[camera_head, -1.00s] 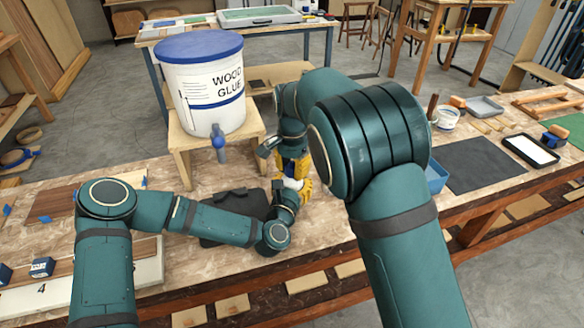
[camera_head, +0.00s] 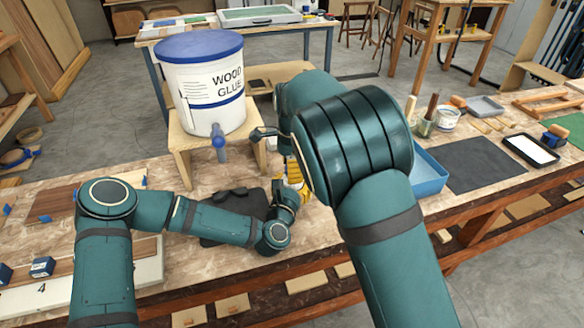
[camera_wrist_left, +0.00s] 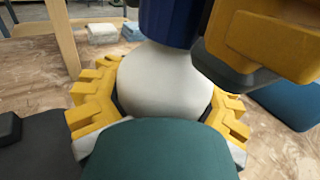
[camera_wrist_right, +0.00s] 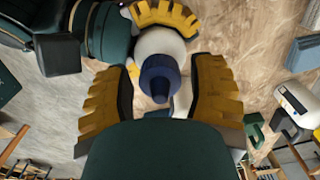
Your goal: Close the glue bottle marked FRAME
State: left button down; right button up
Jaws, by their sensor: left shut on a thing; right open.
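A white bottle (camera_wrist_left: 165,88) with a dark blue top (camera_wrist_left: 170,22) stands between the yellow fingers of my left gripper (camera_wrist_left: 160,105), which is shut on it. No FRAME mark shows on its visible side. In the right wrist view the blue top (camera_wrist_right: 158,78) points toward the camera, between the spread yellow fingers of my right gripper (camera_wrist_right: 160,85). That gripper is open, with gaps on both sides of the top.
A white WOOD GLUE bucket (camera_head: 205,95) with a blue tap (camera_head: 218,142) stands on a wooden stand (camera_head: 183,158) behind the grippers. A black pad (camera_head: 225,228) lies under my left forearm. A blue tray (camera_head: 430,175) and dark mat (camera_head: 485,165) lie to the right.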

jog(key=shift+r, duration=2.2)
jog(key=shift+o, duration=0.6)
jog(key=n, duration=0.7)
jog(key=shift+r, duration=0.35)
jog(key=n, duration=0.5)
jog(key=shift+r+n, duration=0.3)
jog(key=shift+r, duration=0.05)
jog(key=n, duration=0.2)
jog(key=r+n, duration=0.1)
jog(key=n, duration=0.2)
jog(key=shift+n, duration=0.3)
jog(key=n, duration=0.3)
jog(key=r+n, duration=0.1)
jog(key=n, duration=0.2)
jog(key=shift+f, duration=4)
